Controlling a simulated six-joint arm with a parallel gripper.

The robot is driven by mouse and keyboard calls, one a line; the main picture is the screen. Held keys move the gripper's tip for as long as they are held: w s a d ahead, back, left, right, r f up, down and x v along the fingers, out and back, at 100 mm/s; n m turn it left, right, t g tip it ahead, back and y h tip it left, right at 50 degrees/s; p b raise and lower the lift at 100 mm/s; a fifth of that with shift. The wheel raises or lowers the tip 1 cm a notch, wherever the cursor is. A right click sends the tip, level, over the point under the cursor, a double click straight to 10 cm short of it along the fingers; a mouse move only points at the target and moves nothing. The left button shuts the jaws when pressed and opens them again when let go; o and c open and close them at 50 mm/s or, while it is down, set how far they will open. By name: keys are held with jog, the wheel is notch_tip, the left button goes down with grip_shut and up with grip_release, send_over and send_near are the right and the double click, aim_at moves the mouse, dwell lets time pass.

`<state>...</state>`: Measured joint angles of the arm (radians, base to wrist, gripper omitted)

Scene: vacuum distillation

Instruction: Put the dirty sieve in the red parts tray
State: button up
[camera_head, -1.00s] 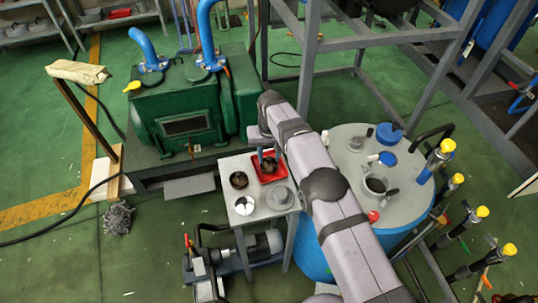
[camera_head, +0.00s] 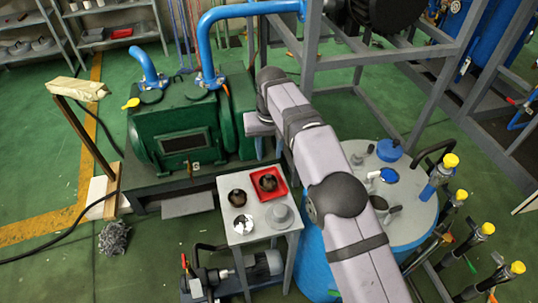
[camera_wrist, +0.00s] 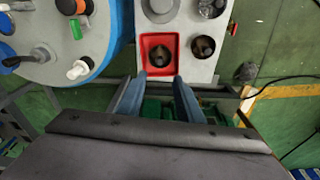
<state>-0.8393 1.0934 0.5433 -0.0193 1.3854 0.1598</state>
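The red parts tray (camera_head: 281,189) sits on the small grey table, and it also shows in the wrist view (camera_wrist: 146,44). A round part with a dark brown inside (camera_head: 268,183), seemingly the dirty sieve, sits in the tray; it also shows in the wrist view (camera_wrist: 159,56). A similar dark-filled round part (camera_head: 237,196) stands on the table just outside the tray. My gripper (camera_wrist: 157,80) is open, its blue-grey fingers apart and nothing between them. In the wrist view it points toward the tray's edge.
A silver-white round part (camera_head: 243,224) and a grey round part (camera_head: 279,215) stand on the grey table (camera_head: 258,236). The green pump (camera_head: 180,130) is behind the table. A blue vessel with a grey lid (camera_head: 408,219) and fittings stands to the right.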

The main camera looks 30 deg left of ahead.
jog(key=w+d+r+m, duration=0.1)
jog(key=d+m, duration=0.1)
jog(key=d, duration=1.2)
jog(key=d+r+m, duration=0.2)
jog(key=d, duration=1.2)
jog(key=s+d+f+m, duration=0.2)
jog(key=s+d+f, duration=0.1)
jog(key=s+d, duration=0.5)
jog(key=s+d+f+m+g, duration=0.1)
jog(key=s+d+f, duration=0.1)
jog(key=s+d, duration=0.7)
jog(key=s, duration=0.3)
jog(key=shift+s+d+f+m+h, duration=0.2)
jog(key=shift+d+f+m+h, duration=0.05)
jog(key=shift+f+m+h, duration=0.15)
